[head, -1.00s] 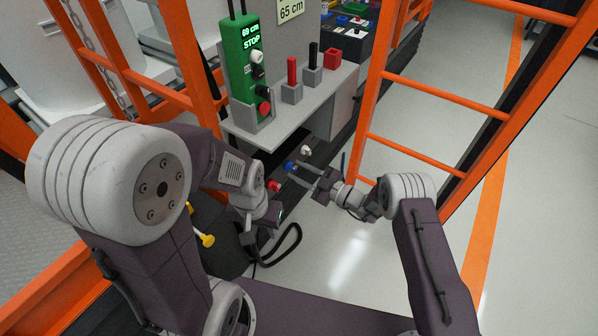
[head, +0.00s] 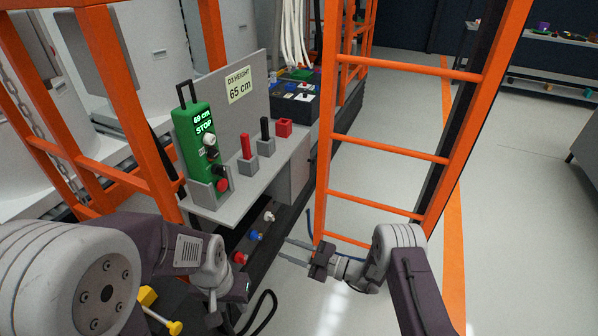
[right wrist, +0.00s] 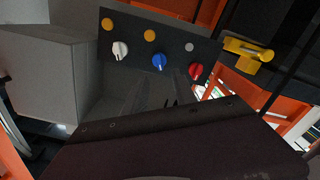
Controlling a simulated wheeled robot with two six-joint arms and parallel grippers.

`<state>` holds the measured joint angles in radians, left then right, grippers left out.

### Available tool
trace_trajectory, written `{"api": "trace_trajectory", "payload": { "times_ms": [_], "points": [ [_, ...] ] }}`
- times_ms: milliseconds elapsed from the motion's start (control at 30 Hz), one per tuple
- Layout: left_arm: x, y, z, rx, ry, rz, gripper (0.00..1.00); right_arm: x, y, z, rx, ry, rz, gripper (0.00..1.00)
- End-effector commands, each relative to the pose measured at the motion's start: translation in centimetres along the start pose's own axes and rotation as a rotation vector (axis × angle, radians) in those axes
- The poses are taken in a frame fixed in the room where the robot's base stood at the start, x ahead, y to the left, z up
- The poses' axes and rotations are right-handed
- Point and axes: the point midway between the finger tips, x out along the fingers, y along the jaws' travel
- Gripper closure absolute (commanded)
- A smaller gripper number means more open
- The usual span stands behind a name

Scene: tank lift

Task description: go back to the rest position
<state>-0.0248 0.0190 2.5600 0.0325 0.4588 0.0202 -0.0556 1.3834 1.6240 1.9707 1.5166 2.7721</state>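My right gripper (head: 287,250) is in the lower middle of the head view. Its two thin fingers are apart with nothing between them, and they point left towards the knob panel under the shelf. The right wrist view shows that panel (right wrist: 175,40) beyond the fingers, with a white knob (right wrist: 120,50), a blue knob (right wrist: 159,62) and a red knob (right wrist: 196,70). My left gripper (head: 235,292) hangs low in front of the shelf at the lower left; its fingers are too hidden to read.
A green control box (head: 195,140) reading STOP stands on the grey shelf (head: 245,190), beside a sign (head: 239,87) saying 65 cm. Orange ladder-like rails (head: 385,147) rise behind my right arm. A yellow handle (head: 160,315) is by my left arm. Open floor (head: 520,220) lies to the right.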

Motion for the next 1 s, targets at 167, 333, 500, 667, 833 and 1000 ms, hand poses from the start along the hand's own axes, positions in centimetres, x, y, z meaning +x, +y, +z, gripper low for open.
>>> {"api": "trace_trajectory", "payload": {
  "times_ms": [167,333,500,667,833,1000],
  "points": [
    [0.0,0.0,0.0,0.000,0.000,0.000,0.64,0.5,3.0,-2.3,-0.069,0.024,0.017,0.67],
    [0.0,0.0,0.0,0.000,0.000,0.000,0.64,0.8,8.1,-12.8,-0.275,0.100,-0.048,0.67],
    [0.0,0.0,0.0,0.000,0.000,0.000,0.64,-3.3,1.6,-20.0,-0.824,0.094,-0.452,0.67],
    [0.0,0.0,0.0,0.000,0.000,0.000,0.64,-13.8,-6.6,-19.3,-1.711,0.319,-1.040,0.67],
    [0.0,0.0,0.0,0.000,0.000,0.000,0.64,-23.9,-9.2,-16.0,-2.394,1.038,-1.537,0.67],
    [0.0,0.0,0.0,0.000,0.000,0.000,0.64,-28.8,-9.1,-13.4,1.880,-1.418,1.178,0.67]
  ]
}}
